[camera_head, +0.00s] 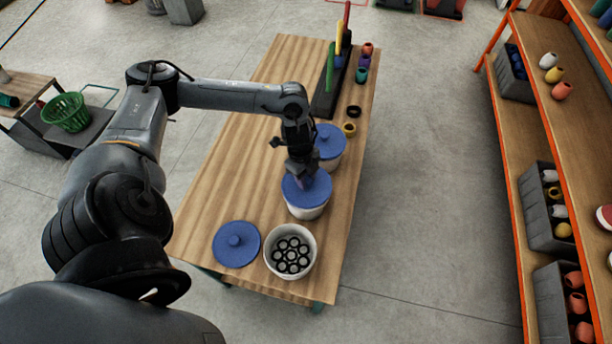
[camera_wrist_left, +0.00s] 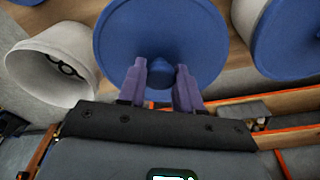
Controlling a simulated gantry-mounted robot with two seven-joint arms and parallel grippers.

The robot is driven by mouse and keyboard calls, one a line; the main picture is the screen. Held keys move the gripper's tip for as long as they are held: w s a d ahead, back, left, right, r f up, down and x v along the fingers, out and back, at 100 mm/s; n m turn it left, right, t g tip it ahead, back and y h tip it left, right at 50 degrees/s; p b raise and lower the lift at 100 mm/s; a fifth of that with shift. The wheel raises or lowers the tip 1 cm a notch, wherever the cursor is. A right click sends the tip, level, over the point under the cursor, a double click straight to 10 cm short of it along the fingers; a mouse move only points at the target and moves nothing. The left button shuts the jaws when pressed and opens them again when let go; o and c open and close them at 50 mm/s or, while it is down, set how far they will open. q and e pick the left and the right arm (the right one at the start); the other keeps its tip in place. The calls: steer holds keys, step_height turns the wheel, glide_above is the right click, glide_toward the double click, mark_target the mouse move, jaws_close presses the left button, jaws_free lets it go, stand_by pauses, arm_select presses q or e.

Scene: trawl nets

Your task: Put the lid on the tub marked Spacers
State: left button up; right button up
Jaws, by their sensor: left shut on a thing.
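My left gripper (camera_head: 303,179) reaches down over a blue lid (camera_head: 305,191) on the middle white tub (camera_head: 307,213). In the left wrist view, its purple fingers (camera_wrist_left: 160,88) are shut on the knob of that lid (camera_wrist_left: 160,25). I cannot tell whether any small gap is left between lid and tub. An open white tub (camera_head: 272,268) with several black rings inside stands nearer; it also shows in the left wrist view (camera_wrist_left: 30,75). A loose blue lid (camera_head: 237,250) lies flat on the table beside it. No tub marking is readable. My right gripper is out of view.
A farther lidded tub (camera_head: 328,140) stands close behind the middle one on the wooden table (camera_head: 215,190). Small cups and a dark rack (camera_head: 327,97) with coloured upright pieces stand at the far end. A shelf is on the right. The table's left side is clear.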

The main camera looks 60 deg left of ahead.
arm_select(q)
steer(key=shift+f, duration=0.15)
stand_by(0.9)
steer(key=shift+p, duration=0.6)
stand_by(0.7)
steer(key=o, duration=1.1)
steer(key=shift+o, duration=0.3)
steer(key=o, duration=0.4)
